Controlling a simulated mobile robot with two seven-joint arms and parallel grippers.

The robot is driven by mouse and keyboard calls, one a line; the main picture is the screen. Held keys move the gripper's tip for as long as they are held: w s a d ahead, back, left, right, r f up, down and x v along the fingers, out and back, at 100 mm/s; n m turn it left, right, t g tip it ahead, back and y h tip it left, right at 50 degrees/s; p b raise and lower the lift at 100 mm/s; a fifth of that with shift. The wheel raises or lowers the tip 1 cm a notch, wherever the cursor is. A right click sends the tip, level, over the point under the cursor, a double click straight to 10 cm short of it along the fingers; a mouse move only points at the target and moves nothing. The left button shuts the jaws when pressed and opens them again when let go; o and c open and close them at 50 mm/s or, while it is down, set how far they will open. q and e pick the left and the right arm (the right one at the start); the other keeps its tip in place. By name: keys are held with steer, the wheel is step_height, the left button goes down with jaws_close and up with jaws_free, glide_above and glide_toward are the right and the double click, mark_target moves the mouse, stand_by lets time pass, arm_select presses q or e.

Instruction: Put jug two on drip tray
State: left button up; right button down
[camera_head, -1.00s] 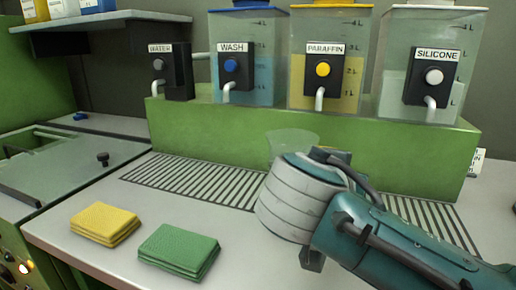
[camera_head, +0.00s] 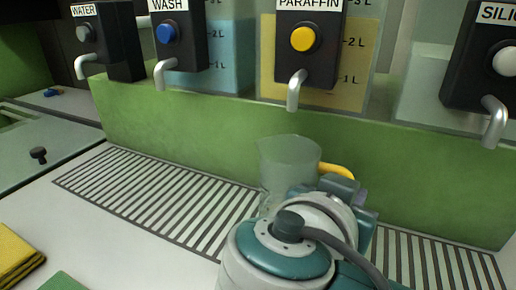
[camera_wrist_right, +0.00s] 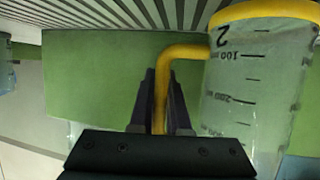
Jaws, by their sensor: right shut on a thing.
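Jug two (camera_head: 288,165) is a clear measuring jug with a yellow handle (camera_head: 338,171). In the head view it is upright over the slatted drip tray (camera_head: 150,195), below the paraffin tap. My right gripper (camera_head: 330,195) hides its lower part. In the right wrist view, which is upside down, the jug (camera_wrist_right: 250,85) shows a "2", a scale and a yellow base close to the tray slats (camera_wrist_right: 120,14). I cannot tell whether the base touches them. My right gripper (camera_wrist_right: 163,100) is shut on the handle. My left gripper is not in view.
Water, wash, paraffin (camera_head: 302,40) and silicone taps overhang the green ledge (camera_head: 180,130) behind the tray. A yellow cloth (camera_head: 15,255) and a green cloth (camera_head: 62,281) lie at front left. The tray's left part is clear.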

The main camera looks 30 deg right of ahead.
steer(key=shift+f, duration=0.1)
steer(key=shift+s+a, duration=0.15)
steer(key=shift+f, duration=0.3)
steer(key=c, duration=0.9)
jaws_free()
steer(key=shift+r, duration=0.1)
steer(key=shift+r, duration=0.25)
steer(key=v, duration=1.2)
